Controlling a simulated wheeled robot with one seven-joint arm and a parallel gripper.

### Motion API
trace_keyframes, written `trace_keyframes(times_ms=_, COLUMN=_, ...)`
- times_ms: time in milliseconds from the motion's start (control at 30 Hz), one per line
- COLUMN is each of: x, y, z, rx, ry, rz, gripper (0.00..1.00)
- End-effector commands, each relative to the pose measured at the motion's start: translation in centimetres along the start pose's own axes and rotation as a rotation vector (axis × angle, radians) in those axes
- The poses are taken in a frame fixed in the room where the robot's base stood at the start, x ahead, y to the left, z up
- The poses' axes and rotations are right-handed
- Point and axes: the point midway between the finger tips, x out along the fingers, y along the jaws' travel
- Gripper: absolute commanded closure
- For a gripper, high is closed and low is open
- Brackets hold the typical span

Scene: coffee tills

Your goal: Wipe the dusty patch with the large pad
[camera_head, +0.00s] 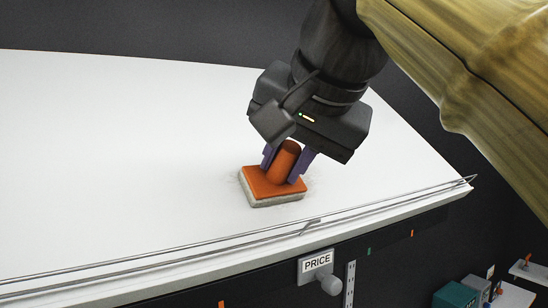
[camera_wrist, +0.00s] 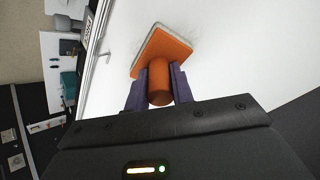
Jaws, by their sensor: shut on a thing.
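The large pad (camera_head: 264,188) has an orange top, a pale grey underside and an upright orange round handle. It lies on the white counter top (camera_head: 120,150), near the front edge. My gripper (camera_head: 287,165) is shut on the handle, with a purple finger on each side. The wrist view also shows the pad (camera_wrist: 165,48) between my gripper's fingers (camera_wrist: 160,88). The dusty patch (camera_head: 310,184) shows as faint grey specks around the pad's edges. The pad covers the rest of it.
A thin metal rail (camera_head: 200,245) runs along the counter's front edge, close to the pad. Teal and grey boxes (camera_head: 455,297) stand at lower right. The counter to the left is clear.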

Motion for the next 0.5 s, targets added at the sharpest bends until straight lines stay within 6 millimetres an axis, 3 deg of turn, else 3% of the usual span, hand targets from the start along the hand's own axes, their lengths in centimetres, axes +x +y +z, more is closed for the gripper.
trace_keyframes(times_ms=500, x=0.18, y=0.77, z=-0.78, rx=0.001, ry=0.000, rz=0.003, gripper=0.95)
